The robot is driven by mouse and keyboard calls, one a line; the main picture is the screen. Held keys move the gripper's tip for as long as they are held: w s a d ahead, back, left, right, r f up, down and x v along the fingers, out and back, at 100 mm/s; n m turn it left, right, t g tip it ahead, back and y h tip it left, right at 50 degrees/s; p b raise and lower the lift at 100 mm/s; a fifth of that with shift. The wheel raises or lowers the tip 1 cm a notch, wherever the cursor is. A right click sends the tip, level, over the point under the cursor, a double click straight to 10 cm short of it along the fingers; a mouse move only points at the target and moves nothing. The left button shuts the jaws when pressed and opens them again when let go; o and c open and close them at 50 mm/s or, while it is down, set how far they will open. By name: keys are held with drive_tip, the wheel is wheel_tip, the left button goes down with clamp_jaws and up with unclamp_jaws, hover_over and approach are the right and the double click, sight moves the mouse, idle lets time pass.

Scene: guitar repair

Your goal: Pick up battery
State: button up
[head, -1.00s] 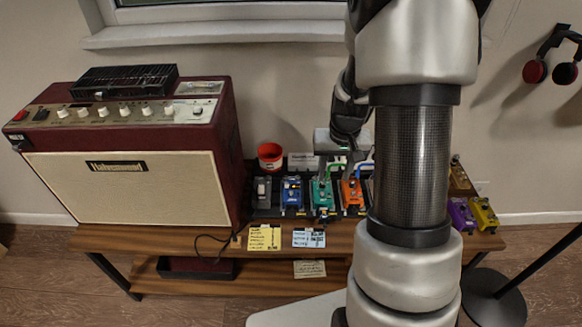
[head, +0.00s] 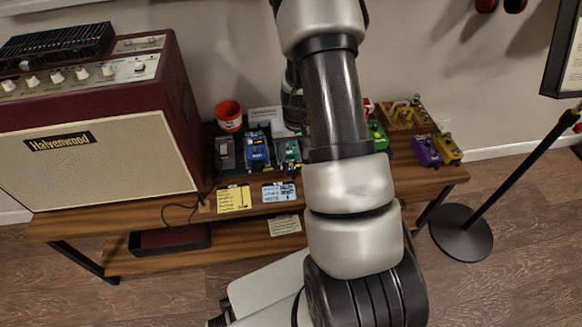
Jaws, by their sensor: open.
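I cannot make out a battery in the head view. My gripper (head: 291,112) is only partly visible, as a dark shape just left of my arm link, above the row of pedals on the bench. It is open; its fingertips are mostly hidden. A blue pedal (head: 257,150) stands to its left, and a teal pedal (head: 289,152) is below it, partly covered by my arm. The pedals between the teal one and the green pedal (head: 377,135) are hidden behind my arm.
A large amplifier (head: 110,165) stands on the left of the wooden bench (head: 120,222). A red cup (head: 229,115), yellow note (head: 234,199) and blue note (head: 279,191) are near the pedals. Purple (head: 426,150) and yellow pedals (head: 448,149) sit at the right end. A stand (head: 462,232) is on the floor.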

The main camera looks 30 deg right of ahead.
sight(291, 165)
drive_tip(key=f, duration=0.1)
drive_tip(key=f+b, duration=0.1)
drive_tip(key=f, duration=0.1)
drive_tip(key=w+f, duration=0.1)
drive_tip(key=f, duration=0.1)
drive_tip(key=shift+a+b, duration=0.25)
drive_tip(key=shift+b, duration=0.05)
clamp_jaws()
drive_tip(key=shift+r, duration=0.1)
wheel_tip(291, 165, up, 10)
drive_tip(key=p, duration=0.2)
drive_tip(key=shift+p, duration=0.4)
